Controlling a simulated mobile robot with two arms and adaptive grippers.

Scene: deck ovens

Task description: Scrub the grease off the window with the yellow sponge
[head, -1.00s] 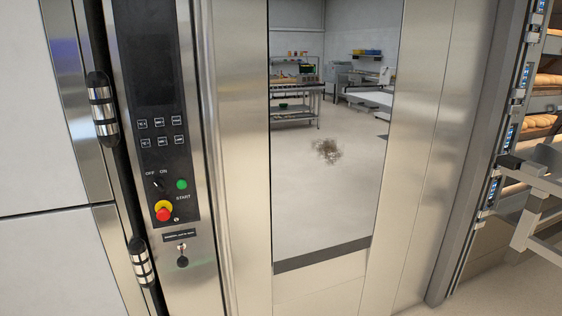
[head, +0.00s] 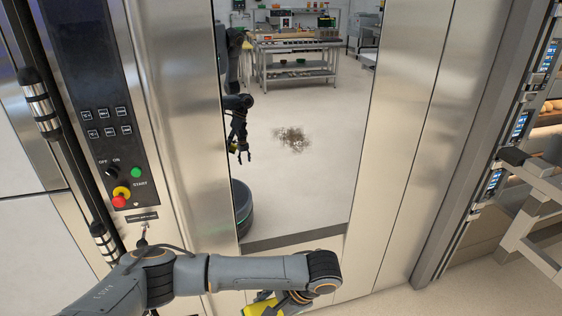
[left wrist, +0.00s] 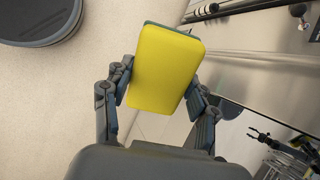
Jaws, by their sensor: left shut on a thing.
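The yellow sponge (left wrist: 165,68) with a green back edge is pinched between the two fingers of my left gripper (left wrist: 160,88) in the left wrist view. In the head view my left gripper (head: 284,303) is at the bottom edge, partly cut off, with a bit of yellow (head: 262,308) showing. It is below the window (head: 330,190) and apart from the grease. The grease is a brown-grey smudged patch (head: 291,139) near the middle of the tall window. My right gripper is not seen directly.
The window mirrors part of my body and a room with a table. A control panel (head: 107,132) with a red stop knob (head: 119,200) stands left of the window. A rack (head: 540,205) stands at the right. The steel door face (head: 400,140) is clear.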

